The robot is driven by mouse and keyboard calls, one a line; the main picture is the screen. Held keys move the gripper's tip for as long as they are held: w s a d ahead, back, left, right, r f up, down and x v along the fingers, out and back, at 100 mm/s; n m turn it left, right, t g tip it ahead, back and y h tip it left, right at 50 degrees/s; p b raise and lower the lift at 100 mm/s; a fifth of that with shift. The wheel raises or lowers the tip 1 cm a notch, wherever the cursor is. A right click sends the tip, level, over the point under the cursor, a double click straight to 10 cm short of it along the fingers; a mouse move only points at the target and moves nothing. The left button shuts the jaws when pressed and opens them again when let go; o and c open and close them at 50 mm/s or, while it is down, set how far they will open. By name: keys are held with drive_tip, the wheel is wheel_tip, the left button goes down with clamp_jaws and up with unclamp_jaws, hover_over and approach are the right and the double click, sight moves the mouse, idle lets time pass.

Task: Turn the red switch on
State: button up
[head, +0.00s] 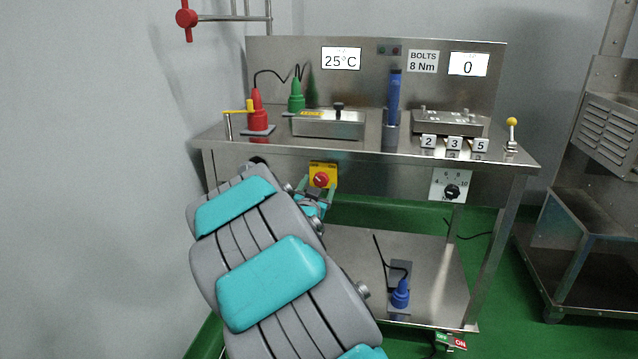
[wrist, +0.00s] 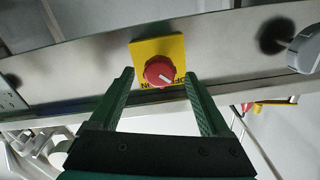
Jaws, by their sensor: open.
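The red switch (head: 321,180) is a round knob on a yellow plate (head: 324,167), fixed to the front panel under the tabletop at the left. In the wrist view the red knob (wrist: 160,70) has a pale mark slanting to the lower right. Dark lettering shows on its yellow plate (wrist: 146,50), partly hidden and upside down; I cannot tell clearly which word the mark faces. My gripper (wrist: 160,76) is open, with one green finger on each side of the knob in that view. In the head view my gripper (head: 317,191) is just in front of the switch; contact is not clear.
The steel workbench (head: 380,155) carries a red plug (head: 257,112), a green plug (head: 296,97) and a metal box (head: 330,126) above the switch. A black dial (head: 452,191) is on the panel to the right. A blue plug (head: 400,294) stands on the lower shelf.

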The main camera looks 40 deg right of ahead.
drive_tip(key=shift+w+d, duration=0.35)
drive_tip(key=shift+d, duration=0.1)
clamp_jaws()
idle(0.5)
